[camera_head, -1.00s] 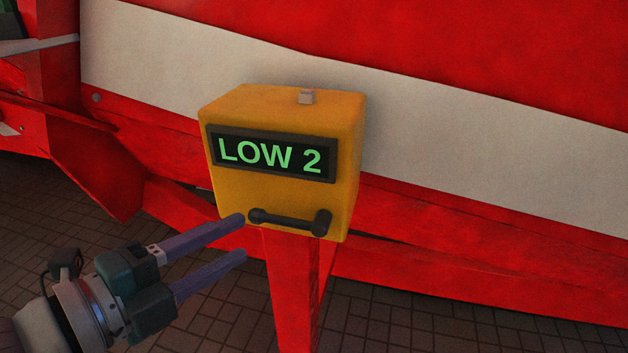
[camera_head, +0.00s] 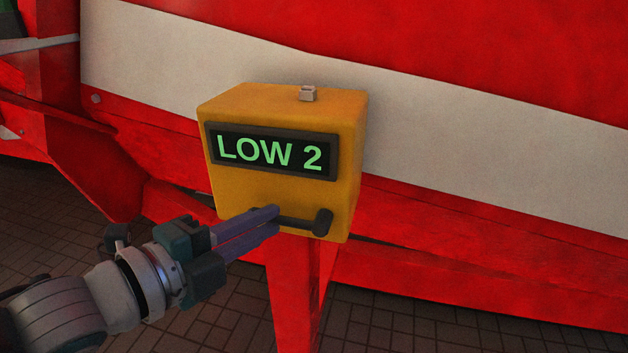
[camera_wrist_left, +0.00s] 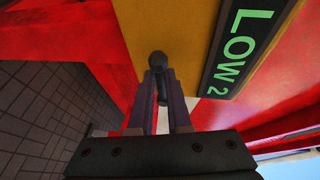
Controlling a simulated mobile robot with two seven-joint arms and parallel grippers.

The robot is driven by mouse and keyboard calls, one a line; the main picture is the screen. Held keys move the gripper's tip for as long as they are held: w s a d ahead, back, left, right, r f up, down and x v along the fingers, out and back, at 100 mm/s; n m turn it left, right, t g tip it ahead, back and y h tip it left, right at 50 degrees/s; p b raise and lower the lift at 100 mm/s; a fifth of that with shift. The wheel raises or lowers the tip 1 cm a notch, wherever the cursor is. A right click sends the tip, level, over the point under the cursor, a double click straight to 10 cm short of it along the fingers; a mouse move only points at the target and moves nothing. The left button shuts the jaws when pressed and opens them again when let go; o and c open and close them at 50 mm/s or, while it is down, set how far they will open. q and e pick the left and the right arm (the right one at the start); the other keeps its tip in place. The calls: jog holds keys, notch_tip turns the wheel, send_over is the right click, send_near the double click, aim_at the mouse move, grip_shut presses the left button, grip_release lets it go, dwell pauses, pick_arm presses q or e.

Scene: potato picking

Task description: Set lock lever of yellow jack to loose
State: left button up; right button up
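The yellow jack (camera_head: 285,195) is a box on a red post with a black display reading "LOW 2" in green. Its dark lock lever (camera_head: 322,222) runs roughly level across the lower front face, its right end in clear view. My left gripper (camera_head: 272,220) is at the lever's left part, its purple fingers close together around the bar and hiding its left end. In the left wrist view, the lever's round end (camera_wrist_left: 158,60) shows just past the fingertips, with the dark bar between the fingers (camera_wrist_left: 162,88). My right gripper is not in view.
A large red machine wall with a white stripe (camera_head: 450,130) stands directly behind the jack. The red post (camera_head: 295,300) is below the box. The paved floor (camera_head: 230,325) in front is clear.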

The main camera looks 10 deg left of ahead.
pick_arm(q)
grip_shut()
dwell(0.8)
jog(key=shift+f, duration=0.1)
jog(key=shift+s+d+f+n+t+y+b, duration=0.1)
jog(key=shift+d+f+n+t+y+b, duration=0.2)
jog(key=shift+d+f+n+t+b, duration=1.85)
jog(key=shift+w+d+f+n+t+y+b, duration=0.1)
jog(key=shift+f+n+t+y+b, duration=0.2)
jog(key=shift+n+b, duration=3.8)
jog(key=shift+s+d+f+n+t+y+b, duration=0.1)
jog(key=shift+d+f+n+t+y+b, duration=0.2)
jog(key=shift+d+f+n+t+b, duration=1.85)
jog(key=a+r+n+g+b, duration=0.1)
jog(key=a+r+n+g, duration=0.1)
jog(key=shift+a+n, duration=0.1)
jog(key=shift+n, duration=0.2)
